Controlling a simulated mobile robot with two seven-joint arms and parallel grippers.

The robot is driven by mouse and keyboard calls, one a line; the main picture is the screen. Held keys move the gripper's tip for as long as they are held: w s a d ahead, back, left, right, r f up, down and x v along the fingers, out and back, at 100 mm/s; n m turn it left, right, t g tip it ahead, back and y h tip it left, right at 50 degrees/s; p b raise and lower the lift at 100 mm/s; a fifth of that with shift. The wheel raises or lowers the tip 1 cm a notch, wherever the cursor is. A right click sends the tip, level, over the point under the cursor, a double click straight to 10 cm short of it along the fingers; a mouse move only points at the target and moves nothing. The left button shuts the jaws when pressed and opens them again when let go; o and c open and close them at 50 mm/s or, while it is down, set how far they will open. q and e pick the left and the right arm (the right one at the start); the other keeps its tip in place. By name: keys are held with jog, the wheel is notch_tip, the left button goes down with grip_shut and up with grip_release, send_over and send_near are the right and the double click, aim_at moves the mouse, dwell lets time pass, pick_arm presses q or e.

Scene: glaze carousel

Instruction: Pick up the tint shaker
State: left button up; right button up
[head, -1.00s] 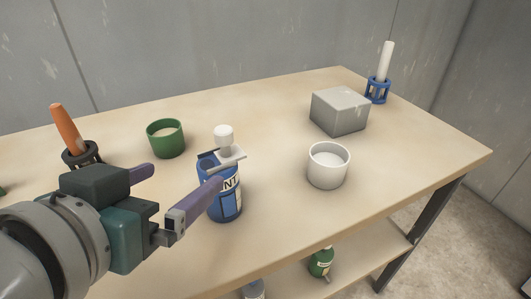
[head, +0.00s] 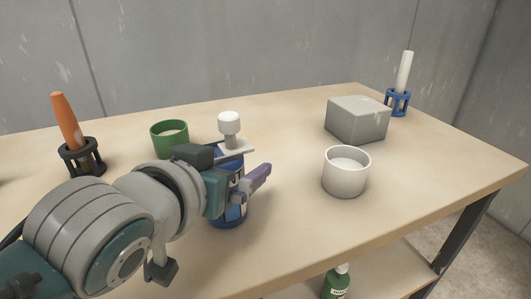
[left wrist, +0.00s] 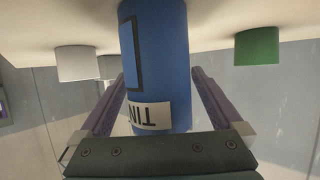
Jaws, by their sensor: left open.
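The tint shaker (head: 231,218) is a blue can with a white label, a flat grey plate on top and a white knob (head: 229,122). It stands upright on the table. My left gripper hides much of its body in the head view. In the left wrist view, which is upside down, the shaker (left wrist: 157,60) stands between the two purple fingers of my left gripper (left wrist: 158,76). The gripper is open, with a finger on each side and gaps visible beside the can. My right gripper is not in view.
A green cup (head: 169,138) stands behind the shaker, a white cup (head: 346,171) to its right. A grey block (head: 357,119) and a blue holder with a white stick (head: 398,102) stand farther back. A black holder with an orange-handled tool (head: 80,158) is at left.

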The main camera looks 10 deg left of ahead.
pick_arm(q)
jog(key=shift+w+f, duration=0.1)
jog(key=shift+w, duration=0.15)
jog(key=c, duration=1.5)
